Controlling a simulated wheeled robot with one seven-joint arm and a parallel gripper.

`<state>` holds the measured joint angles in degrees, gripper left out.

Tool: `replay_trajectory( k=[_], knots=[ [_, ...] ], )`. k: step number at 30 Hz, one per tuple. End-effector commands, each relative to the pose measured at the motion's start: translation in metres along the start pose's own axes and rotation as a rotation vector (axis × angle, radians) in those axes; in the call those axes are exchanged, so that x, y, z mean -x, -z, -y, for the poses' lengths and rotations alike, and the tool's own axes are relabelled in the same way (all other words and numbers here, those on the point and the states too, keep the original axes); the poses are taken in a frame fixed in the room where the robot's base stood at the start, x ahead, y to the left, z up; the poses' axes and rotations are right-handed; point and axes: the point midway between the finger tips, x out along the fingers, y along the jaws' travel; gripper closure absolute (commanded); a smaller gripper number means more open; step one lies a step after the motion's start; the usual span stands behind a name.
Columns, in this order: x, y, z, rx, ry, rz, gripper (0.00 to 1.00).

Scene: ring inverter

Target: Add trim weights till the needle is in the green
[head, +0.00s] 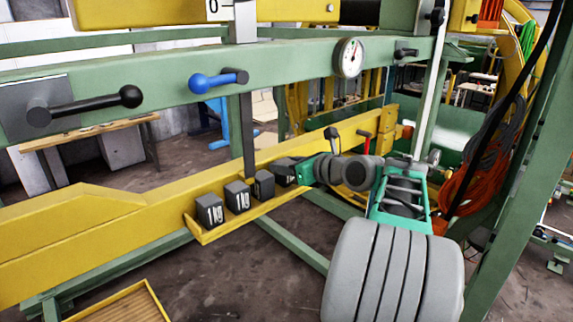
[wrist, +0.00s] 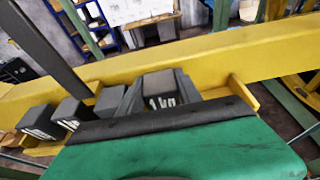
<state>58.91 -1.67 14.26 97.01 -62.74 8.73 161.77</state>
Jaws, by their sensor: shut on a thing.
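My gripper (head: 297,171) is at the right end of a yellow tray (head: 228,226), shut on a dark trim weight (head: 284,168). In the wrist view this weight (wrist: 160,84) is between the fingers, its white marking partly covered. I cannot tell whether it touches the tray. Three more dark block weights stand in a row to its left: one at the left end (head: 210,211), one in the middle (head: 238,197) and one nearest the gripper (head: 264,184). A round white dial (head: 349,58) is on the green beam; its needle and any green zone are too small to read.
A blue-knobbed handle (head: 218,80) and a black-knobbed lever (head: 85,105) stick out from the green beam (head: 290,66). A dark upright bar (head: 248,135) hangs behind the weights. A yellow beam (head: 90,225) runs behind the tray. Orange cable coils (head: 478,180) hang at right.

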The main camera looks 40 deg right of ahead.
Motion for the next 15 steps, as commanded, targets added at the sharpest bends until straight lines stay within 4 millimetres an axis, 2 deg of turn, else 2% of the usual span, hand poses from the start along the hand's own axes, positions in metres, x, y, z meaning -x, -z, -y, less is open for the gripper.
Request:
replay_trajectory(
  k=[15],
  knots=[
    [-0.0019, 0.0052, 0.0001, 0.004, 0.001, 0.005, 1.00]
  ],
)
